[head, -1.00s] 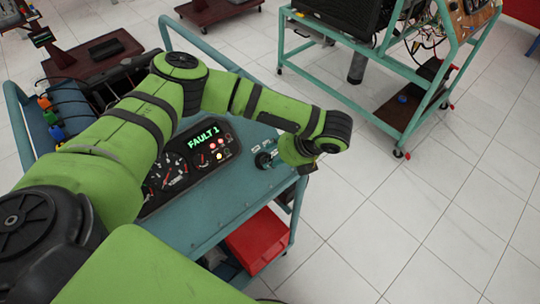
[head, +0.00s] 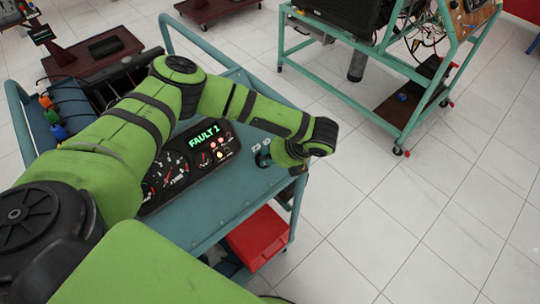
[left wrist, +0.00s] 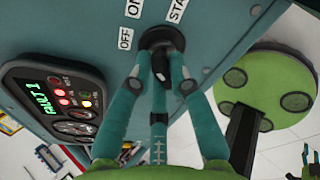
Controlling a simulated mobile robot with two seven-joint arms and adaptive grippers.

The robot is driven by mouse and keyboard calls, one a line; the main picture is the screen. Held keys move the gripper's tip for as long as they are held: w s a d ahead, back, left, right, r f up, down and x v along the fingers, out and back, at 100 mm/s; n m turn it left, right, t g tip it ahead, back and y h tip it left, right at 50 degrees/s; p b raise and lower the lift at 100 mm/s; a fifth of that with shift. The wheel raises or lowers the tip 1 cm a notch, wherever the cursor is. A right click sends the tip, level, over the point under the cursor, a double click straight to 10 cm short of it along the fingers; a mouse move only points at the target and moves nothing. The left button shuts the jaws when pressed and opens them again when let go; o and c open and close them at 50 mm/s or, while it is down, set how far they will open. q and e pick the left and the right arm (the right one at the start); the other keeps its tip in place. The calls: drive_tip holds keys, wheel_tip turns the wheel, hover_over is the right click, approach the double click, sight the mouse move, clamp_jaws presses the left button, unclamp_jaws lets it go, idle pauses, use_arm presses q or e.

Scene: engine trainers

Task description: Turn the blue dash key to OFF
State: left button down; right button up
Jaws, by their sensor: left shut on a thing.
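The dash key switch (left wrist: 160,42) is a dark round housing on the teal panel, with the OFF label (left wrist: 125,38) on its left and ON and START labels above. My left gripper (left wrist: 163,78) is shut on the key, its teal fingers on both sides of it just below the housing. The fingers hide most of the key, so its blue colour and exact pointing are unclear. In the head view my left gripper (head: 264,156) is at the right end of the dash, largely hidden by my wrist. Green and dark finger-like parts at the left wrist view's lower right edge may be my right gripper.
The gauge cluster (head: 188,163) reads FAULT 1, with red and amber lamps lit. It sits on a teal cart (head: 215,212) left of the switch. A red bin (head: 258,238) is on the cart's lower shelf. Another teal engine stand (head: 372,112) stands behind, with open tiled floor between.

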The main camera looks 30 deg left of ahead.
use_arm(q)
drive_tip(key=shift+s+r+n+p, duration=0.1)
drive_tip(key=shift+r+n+p, duration=0.1)
drive_tip(key=shift+n+p, duration=0.5)
drive_tip(key=n+p, duration=0.2)
drive_tip(key=p, duration=0.1)
drive_tip(key=shift+s+n+h+p, duration=0.1)
drive_tip(key=shift+n+h+p, duration=0.2)
drive_tip(key=shift+p, duration=0.1)
drive_tip(key=n+p, duration=0.2)
drive_tip(key=shift+f+n+t+p, duration=0.1)
drive_tip(key=shift+n+t+p, duration=0.2)
drive_tip(key=shift+t, duration=0.1)
drive_tip(key=shift+f+n+p, duration=0.1)
drive_tip(key=shift+n+p, duration=0.5)
drive_tip(key=shift+n, duration=0.2)
drive_tip(key=c, duration=1.1)
unclamp_jaws()
drive_tip(key=shift+c, duration=0.2)
